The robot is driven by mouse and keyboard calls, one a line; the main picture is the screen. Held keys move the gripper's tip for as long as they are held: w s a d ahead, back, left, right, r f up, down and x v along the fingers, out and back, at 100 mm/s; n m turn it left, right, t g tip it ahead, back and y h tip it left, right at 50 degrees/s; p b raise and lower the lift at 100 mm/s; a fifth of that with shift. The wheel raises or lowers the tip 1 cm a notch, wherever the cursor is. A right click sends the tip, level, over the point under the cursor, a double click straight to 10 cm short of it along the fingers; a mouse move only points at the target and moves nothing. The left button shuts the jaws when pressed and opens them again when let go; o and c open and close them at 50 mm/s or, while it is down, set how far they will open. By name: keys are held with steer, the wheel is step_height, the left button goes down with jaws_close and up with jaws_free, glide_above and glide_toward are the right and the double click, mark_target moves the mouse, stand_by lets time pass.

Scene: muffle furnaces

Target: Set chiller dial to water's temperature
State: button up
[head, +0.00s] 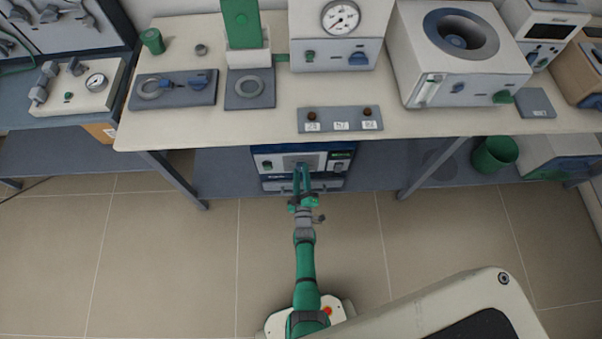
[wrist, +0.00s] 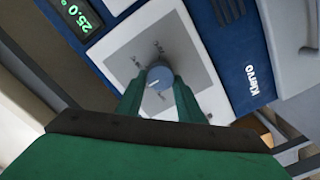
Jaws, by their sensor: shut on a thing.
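The chiller (head: 268,162) is a blue and white unit under the bench, and its blue front also shows in the wrist view (wrist: 222,45). Its round blue-grey dial (wrist: 160,77) sits on a pale panel with small marks that I cannot read. A short white pointer line on the dial points left and slightly down in the wrist view.
The bench (head: 250,133) edge overhangs the chiller, with bench legs (head: 180,180) on both sides. A furnace (head: 455,80) and a unit with a round gauge (head: 341,18) stand on top. A green bin (head: 495,154) is below right. The tiled floor in front is clear.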

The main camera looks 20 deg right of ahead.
steer(key=shift+a, duration=0.1)
steer(key=o, duration=1.1)
steer(key=shift+s, duration=0.15)
steer(key=v, duration=1)
steer(key=shift+s, duration=0.3)
